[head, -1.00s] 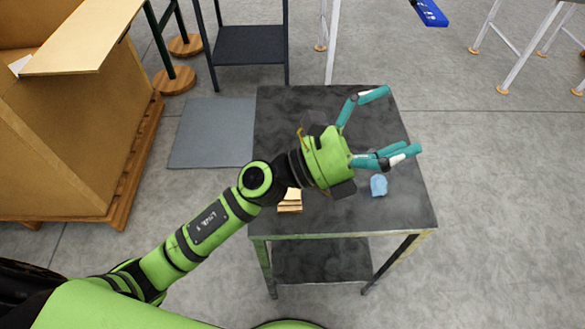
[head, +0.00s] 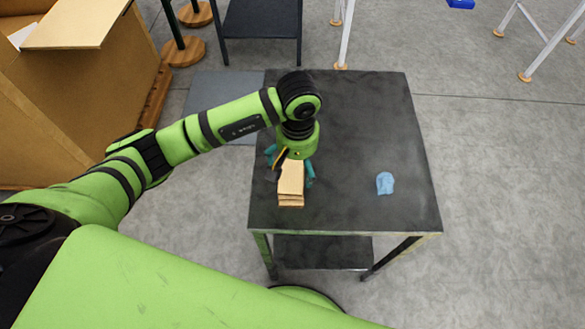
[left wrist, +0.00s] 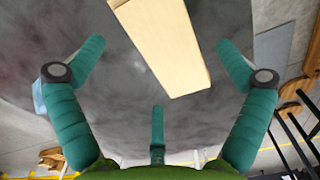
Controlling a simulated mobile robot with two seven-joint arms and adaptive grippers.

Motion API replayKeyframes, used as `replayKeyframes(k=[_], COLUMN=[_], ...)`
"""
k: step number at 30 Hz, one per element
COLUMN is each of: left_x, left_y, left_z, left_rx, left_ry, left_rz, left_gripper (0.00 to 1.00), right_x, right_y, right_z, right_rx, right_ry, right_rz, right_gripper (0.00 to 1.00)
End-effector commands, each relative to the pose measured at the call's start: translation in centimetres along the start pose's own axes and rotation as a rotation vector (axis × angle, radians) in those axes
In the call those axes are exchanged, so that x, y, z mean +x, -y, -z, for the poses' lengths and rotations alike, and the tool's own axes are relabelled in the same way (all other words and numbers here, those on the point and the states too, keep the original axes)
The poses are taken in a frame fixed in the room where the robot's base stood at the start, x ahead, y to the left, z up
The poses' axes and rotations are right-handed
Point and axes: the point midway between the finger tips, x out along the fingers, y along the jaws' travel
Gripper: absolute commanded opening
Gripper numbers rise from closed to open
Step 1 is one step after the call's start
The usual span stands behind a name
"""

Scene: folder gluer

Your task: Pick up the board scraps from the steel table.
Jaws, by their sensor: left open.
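The board scraps (head: 291,183) are a small tan stack on the near left part of the dark steel table (head: 350,125). In the left wrist view a tan scrap (left wrist: 166,45) lies on the dark table top between the spread fingers. My left gripper (head: 290,172) points down over the far end of the stack, with teal fingers on either side of it. In the left wrist view the left gripper (left wrist: 158,75) is open, and no finger visibly touches the scrap. The gripper body hides part of the stack in the head view. My right gripper is not in view.
A crumpled blue cloth or wad (head: 385,183) lies on the right part of the table. A large cardboard box (head: 75,90) on a pallet stands at the left. A dark low stand (head: 262,22) is behind the table. The table's middle is clear.

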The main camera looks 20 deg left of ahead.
Motion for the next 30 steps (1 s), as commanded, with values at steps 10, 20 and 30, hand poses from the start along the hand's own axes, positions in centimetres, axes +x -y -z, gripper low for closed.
replayKeyframes(k=[10, 20, 30], left_x=[4.1, 4.2, 4.3], left_y=[-0.2, -0.2, -0.2], left_z=[0.3, 0.3, 0.3], left_rx=[-0.001, -0.001, -0.001], left_ry=[0.003, 0.001, 0.002], left_rz=[-0.003, -0.004, -0.003], left_gripper=[1.00, 0.59, 0.56], right_x=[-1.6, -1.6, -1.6], right_y=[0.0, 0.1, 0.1], right_z=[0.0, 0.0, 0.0], right_rx=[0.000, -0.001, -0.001], right_ry=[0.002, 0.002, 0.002], right_rz=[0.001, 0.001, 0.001], right_gripper=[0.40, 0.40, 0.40])
